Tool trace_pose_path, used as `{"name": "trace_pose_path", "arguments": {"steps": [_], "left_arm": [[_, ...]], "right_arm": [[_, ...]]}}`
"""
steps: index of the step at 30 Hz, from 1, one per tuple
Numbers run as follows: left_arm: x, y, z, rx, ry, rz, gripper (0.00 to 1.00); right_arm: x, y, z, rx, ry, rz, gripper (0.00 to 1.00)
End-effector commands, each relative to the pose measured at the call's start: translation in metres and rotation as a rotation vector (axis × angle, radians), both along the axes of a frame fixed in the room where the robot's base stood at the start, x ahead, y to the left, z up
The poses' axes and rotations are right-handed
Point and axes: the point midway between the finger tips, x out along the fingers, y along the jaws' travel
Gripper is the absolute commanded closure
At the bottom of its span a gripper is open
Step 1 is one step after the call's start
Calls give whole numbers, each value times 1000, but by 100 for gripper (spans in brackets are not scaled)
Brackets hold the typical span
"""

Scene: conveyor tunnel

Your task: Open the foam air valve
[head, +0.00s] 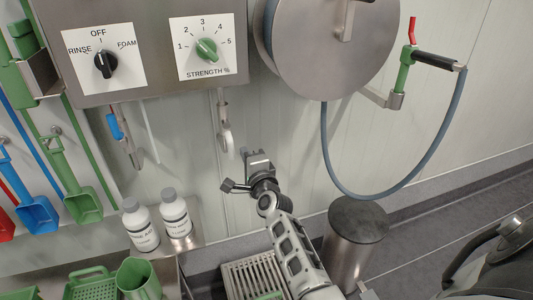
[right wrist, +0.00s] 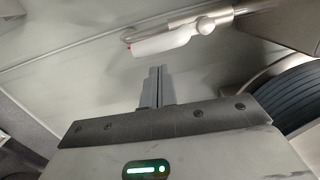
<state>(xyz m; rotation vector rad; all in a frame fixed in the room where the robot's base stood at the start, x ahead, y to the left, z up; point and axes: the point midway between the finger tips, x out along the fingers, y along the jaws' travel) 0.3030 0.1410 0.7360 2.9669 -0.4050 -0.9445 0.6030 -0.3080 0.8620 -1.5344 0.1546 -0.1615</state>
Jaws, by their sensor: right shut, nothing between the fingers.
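A small valve with a pale lever (head: 224,135) hangs on a pipe below the control panel, its lever pointing down. In the right wrist view a white lever (right wrist: 163,43) with a red spot at its end sits beside a metal pipe, ahead of my fingers. A second valve with a blue handle (head: 115,126) hangs further left under the panel. No label shows which is the foam air valve. My right gripper (head: 247,156) is shut and empty, below the pale lever and apart from it. Its closed fingers show in the right wrist view (right wrist: 157,84).
The control panel (head: 158,14) has a black selector pointing to OFF and a green strength knob. A hose reel (head: 318,45) and looped hose (head: 345,185) are at right. Two white bottles (head: 140,225) stand lower left. A steel bin (head: 355,235) stands right of my arm.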

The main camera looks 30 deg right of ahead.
Motion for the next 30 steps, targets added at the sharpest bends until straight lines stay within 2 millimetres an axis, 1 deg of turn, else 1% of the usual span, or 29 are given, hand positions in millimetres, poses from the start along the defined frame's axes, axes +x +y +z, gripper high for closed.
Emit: {"name": "trace_pose_path", "arguments": {"steps": [4,5,6,9,12,16,21,30], "left_arm": [[0,0,-3,-4,0,0,64],[0,0,6,-4,0,0,64],[-1,0,11,3,1,0,64],[-1,2,17,20,0,-4,64],[-4,3,15,34,12,-9,64],[-7,6,9,49,30,-13,64],[-6,6,8,52,29,-14,64],[-3,6,10,51,20,-13,64]], "right_arm": [[-6,-22,-1,-6,2,9,100],[-15,-18,2,-2,6,12,100],[-26,-14,3,-2,7,12,100],[-50,-10,3,0,6,11,100],[-70,-6,2,-1,5,10,100],[-90,-3,1,0,3,10,100],[-102,0,1,0,2,10,100],[-104,0,1,0,1,9,100]]}}
